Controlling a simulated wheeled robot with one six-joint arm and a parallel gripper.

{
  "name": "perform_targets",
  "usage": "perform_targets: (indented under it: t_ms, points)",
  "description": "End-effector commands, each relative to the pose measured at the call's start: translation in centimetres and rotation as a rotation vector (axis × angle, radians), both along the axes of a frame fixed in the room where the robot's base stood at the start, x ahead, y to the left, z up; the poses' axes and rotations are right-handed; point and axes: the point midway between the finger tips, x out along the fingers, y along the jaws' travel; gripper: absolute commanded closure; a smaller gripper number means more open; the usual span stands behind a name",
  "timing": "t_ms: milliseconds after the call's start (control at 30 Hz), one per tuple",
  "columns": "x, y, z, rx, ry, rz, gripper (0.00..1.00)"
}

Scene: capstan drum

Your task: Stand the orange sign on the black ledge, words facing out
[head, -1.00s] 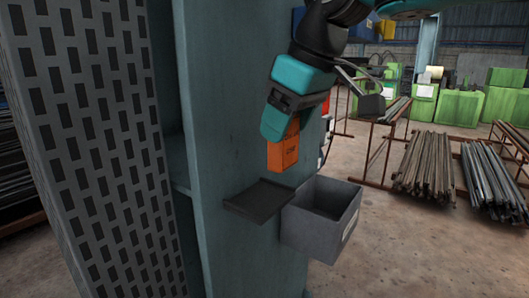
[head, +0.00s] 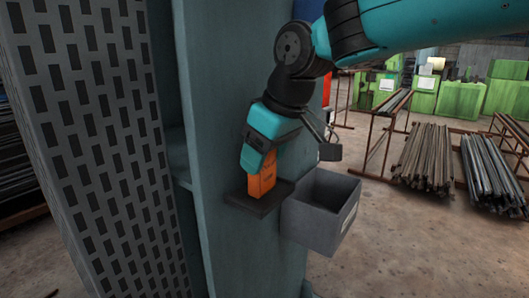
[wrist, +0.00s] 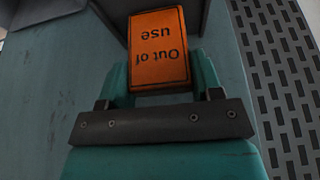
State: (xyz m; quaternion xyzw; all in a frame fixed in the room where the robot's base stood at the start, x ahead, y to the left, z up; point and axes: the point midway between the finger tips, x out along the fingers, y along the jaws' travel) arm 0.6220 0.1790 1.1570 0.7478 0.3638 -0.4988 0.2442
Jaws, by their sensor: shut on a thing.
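The orange sign (head: 263,182) is upright, with its lower end at the black ledge (head: 278,199). Whether it touches the ledge I cannot tell for sure. My gripper (head: 260,165) comes from above and is shut on the sign's upper part. In the wrist view the sign (wrist: 158,48) sits between the fingers, and its words "Out of use" read upside down there. Dark marks show on its outward side in the head view. The ledge juts from a blue-green column, and the sign stands near the middle of it.
A grey open bin (head: 328,232) hangs right beside the ledge. The blue-green column (head: 215,130) is close behind the sign. A slotted grey panel (head: 90,140) stands at the left. Metal bar racks and green boxes are far off at the right.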

Motion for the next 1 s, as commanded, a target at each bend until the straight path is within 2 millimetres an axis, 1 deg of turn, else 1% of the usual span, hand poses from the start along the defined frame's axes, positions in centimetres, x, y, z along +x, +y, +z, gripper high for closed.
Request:
perform_targets:
  t_ms: [167,200,267,300,533,633,667,900,1000]
  points:
    - [0.0,0.0,-0.4,0.000,0.000,0.000,0.66]
    - [0.0,0.0,-0.3,0.000,0.000,0.000,0.32]
    - [0.0,0.0,-0.3,0.000,0.000,0.000,0.18]
    - [0.0,0.0,-0.3,0.000,0.000,0.000,0.15]
    - [0.0,0.0,-0.2,0.000,0.000,0.000,0.15]
    - [0.0,-0.1,0.4,0.002,-0.001,0.000,0.15]
    - [-0.1,-0.2,0.7,0.002,-0.001,-0.001,0.15]
    - [-1.1,-1.5,4.6,0.002,-0.003,0.000,0.15]
    - [-1.4,-1.9,5.9,0.003,-0.002,-0.001,0.15]
